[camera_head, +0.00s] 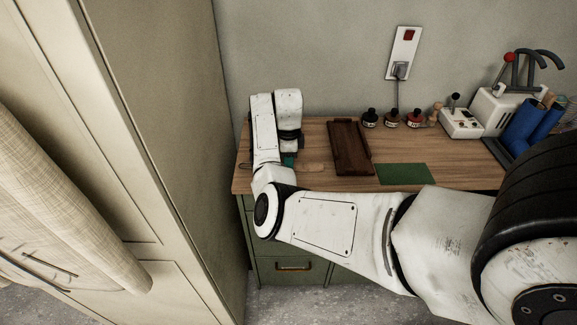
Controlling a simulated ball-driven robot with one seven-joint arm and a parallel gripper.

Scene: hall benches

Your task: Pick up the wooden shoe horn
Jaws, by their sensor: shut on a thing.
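The wooden shoe horn (314,167) is a pale, slim wooden piece at the left part of the wooden bench top, hard to tell from the similar wood under it. Its left part is hidden by my arm and gripper. My gripper (289,160) points down at the bench beside the left end of the visible part and is shut on the shoe horn. The fingertips are small and mostly hidden, with a dark green patch showing there. I cannot tell whether the shoe horn is clear of the bench top.
A dark brown wooden tray (350,148) lies right of the gripper, with a green mat (404,174) beyond it. Several small bottles (391,118) stand along the wall. A white machine (489,108) and blue rolls (524,122) fill the right. A tall cabinet (170,130) stands close on the left.

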